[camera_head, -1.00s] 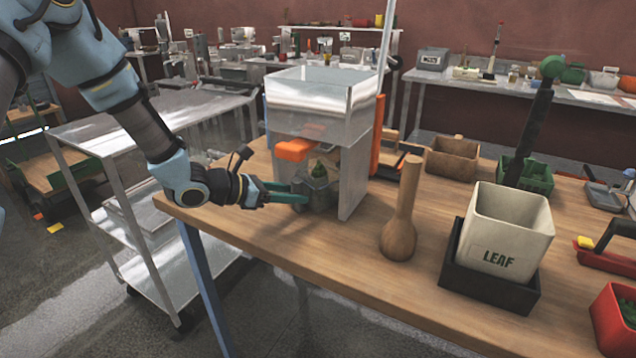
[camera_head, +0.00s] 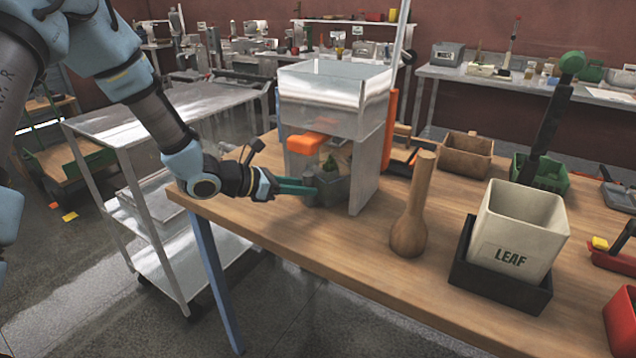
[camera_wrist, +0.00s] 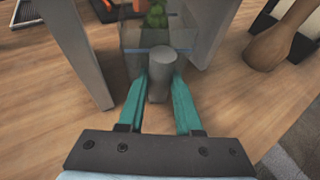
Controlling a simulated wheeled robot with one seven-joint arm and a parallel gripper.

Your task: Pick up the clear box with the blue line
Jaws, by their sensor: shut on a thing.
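The clear box (camera_head: 338,186) is a see-through grey container with green leafy stuff inside. It stands under the metal hopper (camera_head: 333,100) of the filler, between its side plates. In the wrist view the clear box (camera_wrist: 136,64) shows a thin blue line across its near wall. A grey upright cylinder, its handle (camera_wrist: 161,75), projects from its near side. My gripper (camera_head: 309,187) reaches in from the left with its teal fingers. In the wrist view my gripper (camera_wrist: 162,85) is shut on this handle, one finger on each side. The far part of the box is hidden.
An orange chute (camera_head: 306,142) hangs just above the box. A filler side plate (camera_head: 367,174) stands close on its right. A wooden pestle (camera_head: 411,220) and a cream LEAF bin (camera_head: 517,228) in a black tray stand further right. The table's front left is bare.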

